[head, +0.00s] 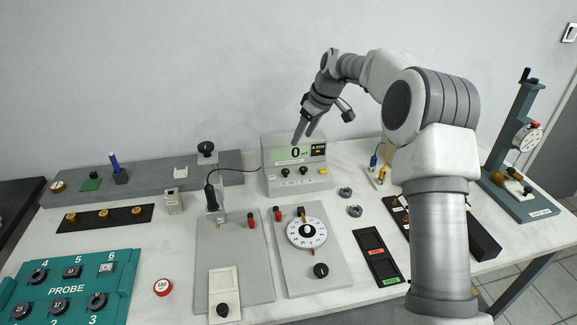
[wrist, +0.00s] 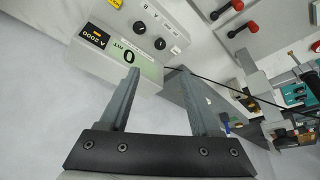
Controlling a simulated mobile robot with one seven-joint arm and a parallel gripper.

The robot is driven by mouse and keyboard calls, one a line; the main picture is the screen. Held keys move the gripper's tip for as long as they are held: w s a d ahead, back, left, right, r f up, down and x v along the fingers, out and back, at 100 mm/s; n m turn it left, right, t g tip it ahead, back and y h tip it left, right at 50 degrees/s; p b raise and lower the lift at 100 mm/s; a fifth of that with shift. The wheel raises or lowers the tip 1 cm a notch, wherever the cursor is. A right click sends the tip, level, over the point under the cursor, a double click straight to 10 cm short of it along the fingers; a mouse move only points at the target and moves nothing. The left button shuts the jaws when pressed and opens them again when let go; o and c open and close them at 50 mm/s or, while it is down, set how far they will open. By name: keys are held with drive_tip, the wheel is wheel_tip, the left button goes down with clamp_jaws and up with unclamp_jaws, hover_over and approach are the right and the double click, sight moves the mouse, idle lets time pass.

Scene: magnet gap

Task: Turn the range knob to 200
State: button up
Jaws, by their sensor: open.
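The meter (head: 278,187) is a pale grey box at the back middle of the table, with a green display (head: 283,156) reading 0. A black panel on it (wrist: 93,36) reads 2000 in the wrist view. Two dark knobs sit on its front, one at left (head: 285,172) and one at right (head: 304,170); they also show in the wrist view (wrist: 140,27). Their labels are too small to tell which is the range knob. My gripper (head: 304,133) is open and empty, above the meter's top, apart from the knobs. Its fingers also show in the wrist view (wrist: 157,72).
A cable runs from the meter to a black probe handle (head: 211,196) on a grey plate at left. A dial board (head: 312,268) lies in front of the meter. Two small dark rings (head: 345,192) lie at right. A grey block (head: 225,163) stands left.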

sight(286, 170)
drive_tip(key=b+x, duration=0.1)
drive_tip(key=x, duration=1.4)
drive_tip(key=shift+a+f, duration=0.1)
drive_tip(key=shift+f, duration=0.3)
clamp_jaws()
